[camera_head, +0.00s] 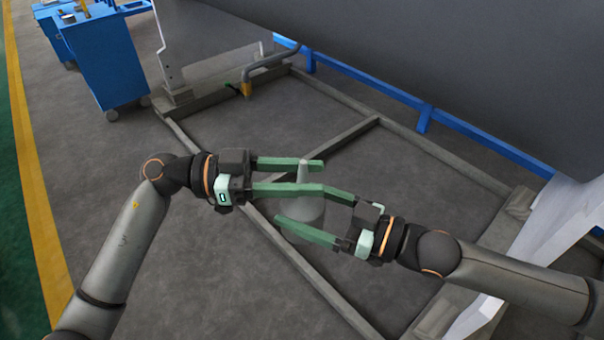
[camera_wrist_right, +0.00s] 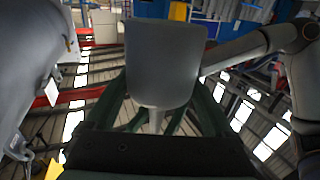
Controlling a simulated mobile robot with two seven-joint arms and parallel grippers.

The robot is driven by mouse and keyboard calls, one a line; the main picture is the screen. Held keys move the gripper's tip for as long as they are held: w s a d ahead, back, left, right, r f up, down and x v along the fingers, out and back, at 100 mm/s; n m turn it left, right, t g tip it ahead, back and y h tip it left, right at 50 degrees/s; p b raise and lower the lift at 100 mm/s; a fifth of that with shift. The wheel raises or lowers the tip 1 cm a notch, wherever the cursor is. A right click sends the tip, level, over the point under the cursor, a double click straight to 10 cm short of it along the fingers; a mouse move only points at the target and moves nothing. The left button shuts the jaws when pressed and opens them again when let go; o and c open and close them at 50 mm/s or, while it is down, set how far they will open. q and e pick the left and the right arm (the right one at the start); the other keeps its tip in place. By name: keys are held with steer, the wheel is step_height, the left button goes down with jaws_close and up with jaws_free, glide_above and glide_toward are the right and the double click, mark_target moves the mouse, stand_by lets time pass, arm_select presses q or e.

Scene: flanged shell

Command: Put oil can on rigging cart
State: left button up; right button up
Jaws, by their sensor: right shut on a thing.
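The oil can is a grey can with a tapered spout (camera_head: 302,174) and a wider body (camera_head: 303,208), near the middle of the head view. My right gripper (camera_head: 300,204) is shut on the can, one finger on each side of it. In the right wrist view the can (camera_wrist_right: 165,62) fills the upper middle, its spout pointing down the picture between the green fingers. My left gripper (camera_head: 322,178) is open, its fingers spread at the height of the spout. I cannot tell whether they touch it. The blue rigging cart (camera_head: 108,62) stands at the upper left, with small items on its top.
A large grey shell (camera_head: 450,70) overhangs the upper right. A floor frame of grey beams (camera_head: 345,145) lies below the arms. Floor between the cart and my left arm is clear.

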arm_select(q)
jaws_close()
stand_by(0.3)
arm_select(e)
steer(key=o, duration=1.3)
